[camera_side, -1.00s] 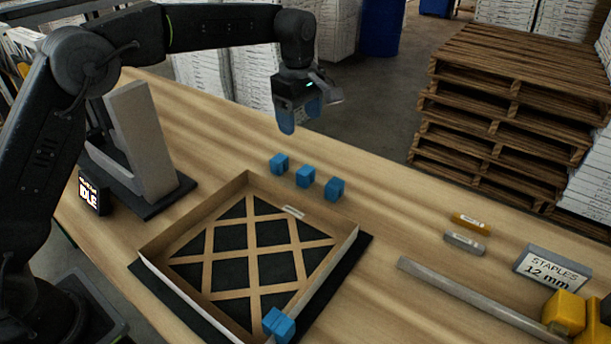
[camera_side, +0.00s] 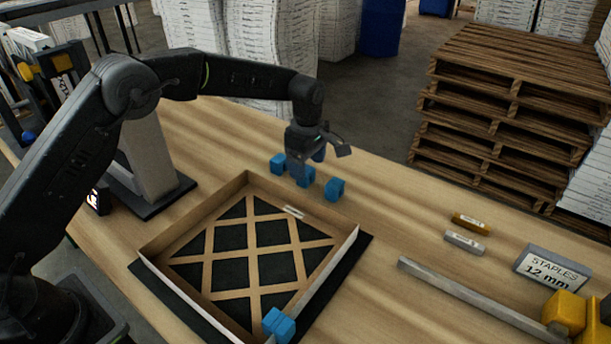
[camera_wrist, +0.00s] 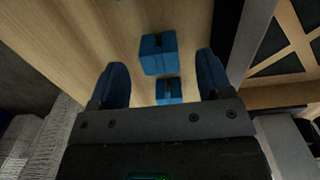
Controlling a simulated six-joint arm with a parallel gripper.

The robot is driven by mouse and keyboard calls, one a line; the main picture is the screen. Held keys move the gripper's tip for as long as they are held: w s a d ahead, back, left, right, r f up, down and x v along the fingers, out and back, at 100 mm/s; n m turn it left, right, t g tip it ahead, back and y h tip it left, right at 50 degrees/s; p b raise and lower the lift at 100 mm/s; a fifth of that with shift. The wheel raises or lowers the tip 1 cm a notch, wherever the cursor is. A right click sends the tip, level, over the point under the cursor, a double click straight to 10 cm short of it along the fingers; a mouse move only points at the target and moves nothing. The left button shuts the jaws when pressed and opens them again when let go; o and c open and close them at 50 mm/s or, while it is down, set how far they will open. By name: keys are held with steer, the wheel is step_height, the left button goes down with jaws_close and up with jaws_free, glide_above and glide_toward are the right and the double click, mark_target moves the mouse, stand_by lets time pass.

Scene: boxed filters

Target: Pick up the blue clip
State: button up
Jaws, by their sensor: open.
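Three blue clips stand in a row on the bench behind the filter frame: a left one (camera_side: 277,165), a middle one (camera_side: 306,178) and a right one (camera_side: 335,189). Another blue clip (camera_side: 278,325) sits on the frame's near corner. My gripper (camera_side: 307,168) is open and low over the row, close to the middle clip and partly covering it. In the wrist view, one blue clip (camera_wrist: 158,56) shows around the gap between my blue fingertips (camera_wrist: 162,65). A second clip (camera_wrist: 168,91) shows nearer my palm. I cannot tell whether a finger touches any clip.
The cardboard filter frame (camera_side: 157,243) with its lattice lies on a black mat just in front of the row. A grey bar (camera_side: 470,294), staple strips (camera_side: 465,241) and a staples box (camera_side: 552,269) lie to the right.

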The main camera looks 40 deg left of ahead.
mark_target(307, 170)
steer(key=shift+a+f, duration=0.1)
steer(key=shift+f, duration=1.8)
steer(key=c, duration=1)
steer(key=shift+r, duration=0.15)
